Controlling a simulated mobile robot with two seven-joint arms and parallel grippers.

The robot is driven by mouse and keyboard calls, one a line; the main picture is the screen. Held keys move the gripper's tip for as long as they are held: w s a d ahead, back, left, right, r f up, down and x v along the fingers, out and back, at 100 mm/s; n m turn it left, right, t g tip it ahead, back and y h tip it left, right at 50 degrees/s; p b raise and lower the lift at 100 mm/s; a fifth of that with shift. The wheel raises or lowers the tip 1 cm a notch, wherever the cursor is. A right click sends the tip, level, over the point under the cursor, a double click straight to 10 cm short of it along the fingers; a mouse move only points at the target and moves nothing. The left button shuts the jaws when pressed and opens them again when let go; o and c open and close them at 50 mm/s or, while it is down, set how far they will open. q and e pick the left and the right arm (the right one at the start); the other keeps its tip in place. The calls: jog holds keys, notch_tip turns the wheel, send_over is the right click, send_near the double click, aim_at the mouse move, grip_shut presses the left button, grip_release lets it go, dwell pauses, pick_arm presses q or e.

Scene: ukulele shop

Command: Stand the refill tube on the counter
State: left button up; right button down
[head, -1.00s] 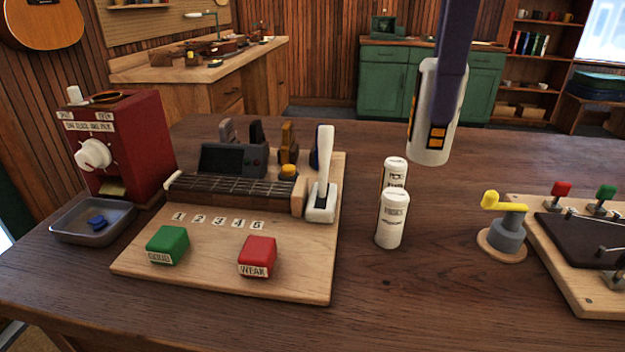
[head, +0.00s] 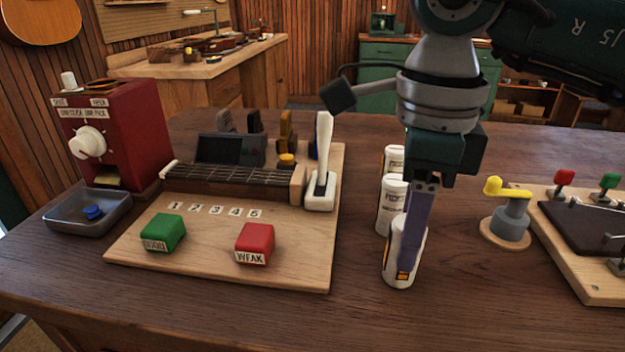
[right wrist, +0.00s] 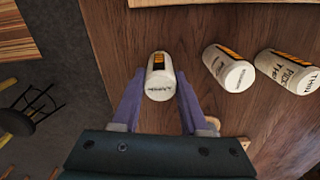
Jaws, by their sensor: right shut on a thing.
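The refill tube (head: 395,268), white with an orange-marked band, is held near-upright by my right gripper (head: 408,268). Its base is at or very near the wooden counter (head: 450,315); contact is hard to tell. The purple fingers cover part of the tube in the head view. In the right wrist view the tube (right wrist: 160,88) sits between both fingers of the right gripper (right wrist: 160,80). My left gripper is not in view.
Two other white labelled tubes stand just behind, one nearer (head: 391,205) and one farther (head: 393,155). A wooden test board (head: 200,265) lies to the left. A yellow-handled crank (head: 508,218) stands to the right. The counter in front is clear.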

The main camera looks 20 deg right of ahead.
jog(key=shift+f, duration=0.2)
jog(key=shift+c, duration=2.1)
grip_release()
jog(key=shift+r, duration=0.1)
notch_tip(320, 180, up, 12)
jog(key=shift+r, duration=0.2)
